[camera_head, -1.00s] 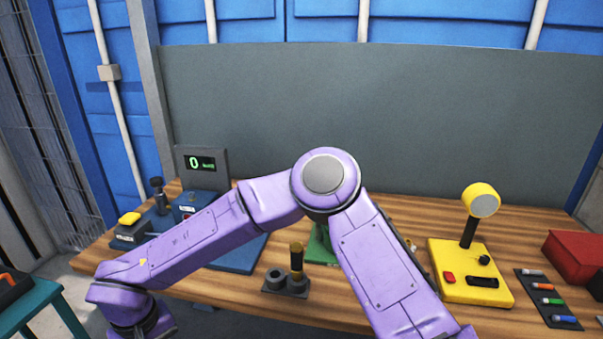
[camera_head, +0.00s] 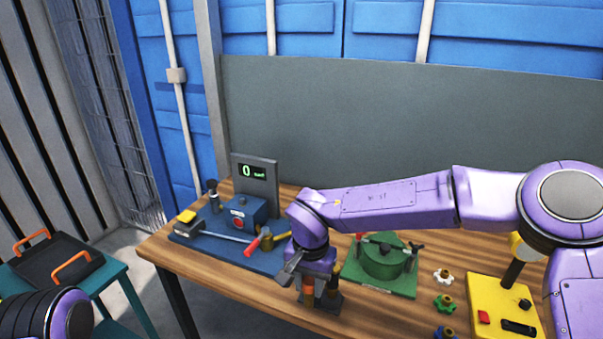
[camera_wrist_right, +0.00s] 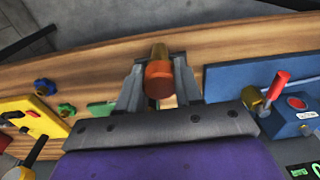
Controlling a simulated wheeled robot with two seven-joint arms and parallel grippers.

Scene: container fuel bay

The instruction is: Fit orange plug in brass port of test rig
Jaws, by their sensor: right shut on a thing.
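My right gripper (camera_head: 312,290) points down at the table's front edge, shut on the orange plug (camera_head: 308,284). In the right wrist view the plug (camera_wrist_right: 158,82) sits between both fingers, with a brass part (camera_wrist_right: 159,53) beyond the orange part. A dark holder block (camera_head: 328,302) is just below and behind the fingers; I cannot tell whether the plug is clear of it. The test rig's blue base (camera_head: 262,262) lies left of the gripper. A brass fitting (camera_head: 272,239), likely the port, sits beside a red-handled lever (camera_head: 252,246). My left gripper is out of view.
The rig carries a blue box (camera_head: 239,215) and a display (camera_head: 254,172) reading 0. A green fixture (camera_head: 382,262) stands right of the gripper, then small knobs (camera_head: 444,302) and a yellow unit (camera_head: 490,300). A teal side table (camera_head: 105,280) holds a dark case.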

